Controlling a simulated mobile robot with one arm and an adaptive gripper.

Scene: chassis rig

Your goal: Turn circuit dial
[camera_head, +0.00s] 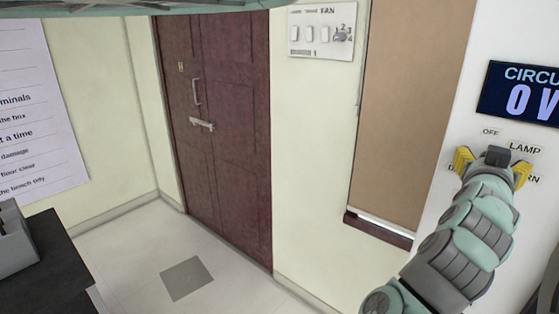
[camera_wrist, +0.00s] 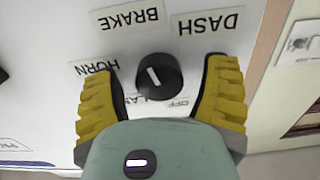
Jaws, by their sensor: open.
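The circuit dial (camera_wrist: 172,72) is a round black knob with a white line on a white panel, seen in the wrist view. Labels DASH, BRAKE, HORN, LAMP and OFF surround it. Its white line slants from upper left to lower right, roughly along the line between BRAKE and OFF; I cannot tell which end is the pointer. My gripper (camera_head: 492,165) is at the panel in the head view and hides the dial there. In the wrist view its yellow fingers (camera_wrist: 162,72) are open on either side of the dial, with gaps between.
A dark display (camera_head: 522,94) above the dial reads "CIRCU" and "0 V", cut off by the edge. A switch plate marked FAN (camera_head: 322,32) hangs on the wall. A brown door (camera_head: 235,130) stands behind, a dark bench (camera_head: 40,268) at left. Floor between is clear.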

